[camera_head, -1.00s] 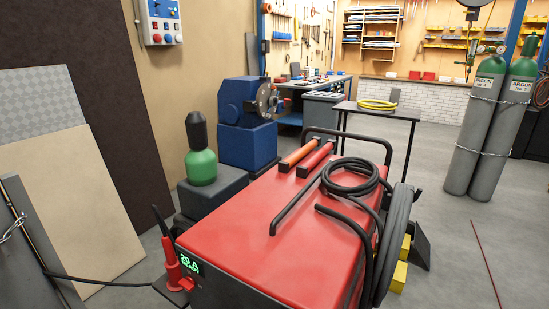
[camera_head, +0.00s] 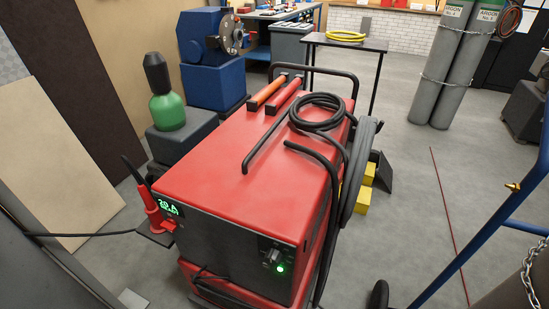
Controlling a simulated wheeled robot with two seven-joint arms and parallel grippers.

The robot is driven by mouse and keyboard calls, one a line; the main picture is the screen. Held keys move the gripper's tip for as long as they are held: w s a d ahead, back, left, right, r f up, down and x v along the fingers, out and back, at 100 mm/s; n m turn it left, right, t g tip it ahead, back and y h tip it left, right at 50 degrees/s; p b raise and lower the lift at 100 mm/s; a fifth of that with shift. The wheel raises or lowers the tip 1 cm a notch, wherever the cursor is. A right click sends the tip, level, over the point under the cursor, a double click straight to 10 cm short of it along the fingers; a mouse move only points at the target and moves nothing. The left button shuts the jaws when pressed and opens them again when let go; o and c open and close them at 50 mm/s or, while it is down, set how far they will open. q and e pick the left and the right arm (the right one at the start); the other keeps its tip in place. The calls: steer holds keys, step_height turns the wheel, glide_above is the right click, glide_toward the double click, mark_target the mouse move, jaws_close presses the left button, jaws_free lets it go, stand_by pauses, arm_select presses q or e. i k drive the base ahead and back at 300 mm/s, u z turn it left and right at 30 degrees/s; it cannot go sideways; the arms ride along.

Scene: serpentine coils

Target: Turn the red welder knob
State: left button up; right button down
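The red welder (camera_head: 250,165) stands in the middle of the view, with its dark front panel facing me. A small dark knob (camera_head: 272,256) sits on the right part of that panel, just above a lit green light (camera_head: 281,268). At the panel's upper left a green-lit display (camera_head: 169,206) shows digits, too blurred to read surely. A red torch (camera_head: 153,208) stands upright on a small dark shelf (camera_head: 157,236) at the welder's left side. Neither of my grippers is in view.
A green bottle (camera_head: 166,105) stands on a dark box behind left. Black cable coils (camera_head: 321,108) lie on the welder top. A blue cart frame (camera_head: 480,240) with a chain is at the right. Grey gas cylinders (camera_head: 450,70) stand behind.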

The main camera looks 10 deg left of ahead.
mark_target(273, 257)
steer(key=u, duration=1.15)
steer(key=k, duration=1.2)
steer(key=z, duration=0.95)
